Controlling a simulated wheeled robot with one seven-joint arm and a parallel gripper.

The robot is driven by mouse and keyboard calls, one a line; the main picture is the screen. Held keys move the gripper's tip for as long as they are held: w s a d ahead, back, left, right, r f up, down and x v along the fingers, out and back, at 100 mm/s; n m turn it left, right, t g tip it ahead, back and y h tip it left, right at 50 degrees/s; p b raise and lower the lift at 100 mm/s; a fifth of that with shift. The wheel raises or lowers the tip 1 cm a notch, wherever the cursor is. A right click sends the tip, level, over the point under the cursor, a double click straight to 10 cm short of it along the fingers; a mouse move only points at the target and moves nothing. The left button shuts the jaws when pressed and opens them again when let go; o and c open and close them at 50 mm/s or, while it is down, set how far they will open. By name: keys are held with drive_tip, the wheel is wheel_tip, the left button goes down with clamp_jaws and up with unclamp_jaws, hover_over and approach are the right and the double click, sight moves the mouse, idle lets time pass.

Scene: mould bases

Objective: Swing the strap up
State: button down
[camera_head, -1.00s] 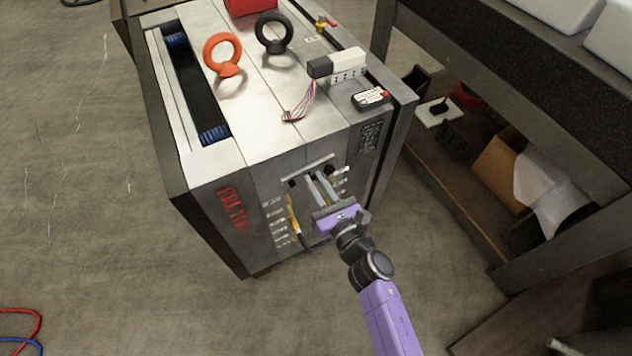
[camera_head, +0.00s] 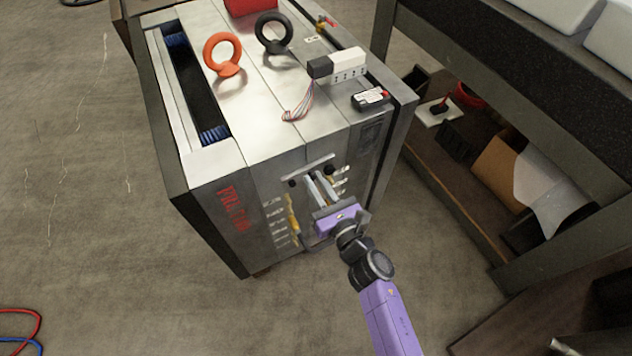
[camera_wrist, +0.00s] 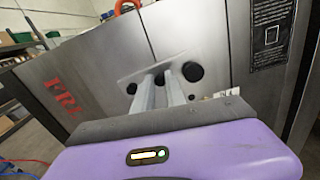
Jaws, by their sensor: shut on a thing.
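The strap (camera_head: 308,171) appears as a narrow pale metal bar on the front face of the steel mould base (camera_head: 255,185). It also shows in the wrist view (camera_wrist: 151,66), slightly tilted, its right end higher. Dark round spots lie just below it on either side of my fingers. My gripper (camera_head: 313,180) reaches the front face from below, and in the wrist view its two fingers (camera_wrist: 163,76) are close together at the strap's middle. It is shut on the strap; the fingers hide the exact contact.
On the block's top stand an orange lifting eye (camera_head: 223,55), a black lifting eye (camera_head: 273,33), a white connector block (camera_head: 345,64) with loose wires, and a small black box (camera_head: 371,99). A workbench (camera_head: 455,75) with a lower shelf stands at right. Floor at left is mostly clear.

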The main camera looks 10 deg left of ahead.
drive_tip(key=shift+r+n+b, duration=0.2)
drive_tip(key=shift+n+b, duration=0.15)
drive_tip(key=shift+n, duration=0.15)
drive_tip(key=n, duration=0.1)
drive_tip(key=r+n+b, duration=0.1)
drive_tip(key=n, duration=0.1)
drive_tip(key=shift+s+a+r+n+b, duration=0.2)
drive_tip(key=shift+a+r+n+b, duration=0.1)
drive_tip(key=shift+n+b, duration=0.1)
drive_tip(key=n, duration=0.1)
drive_tip(key=r+n, duration=0.1)
drive_tip(key=n, duration=0.1)
drive_tip(key=a+n+b, duration=0.1)
drive_tip(key=shift+s+a+r+n, duration=0.1)
drive_tip(key=shift+s+r+n, duration=0.2)
drive_tip(key=shift+s, duration=0.1)
drive_tip(key=n, duration=0.2)
drive_tip(key=a+n+b, duration=0.1)
drive_tip(key=shift+s+a+r+n, duration=0.1)
drive_tip(key=shift+s+r+n, duration=0.2)
drive_tip(key=shift+s+r, duration=0.1)
drive_tip(key=shift+s+a+r+n+b, duration=0.1)
drive_tip(key=shift+s+a+n+b, duration=0.25)
drive_tip(key=shift+n, duration=0.7)
drive_tip(key=shift+s+a+n, duration=0.15)
drive_tip(key=shift+a+n, duration=0.25)
drive_tip(key=shift+n, duration=0.65)
drive_tip(key=shift+a, duration=0.1)
drive_tip(key=c, duration=1.4)
unclamp_jaws()
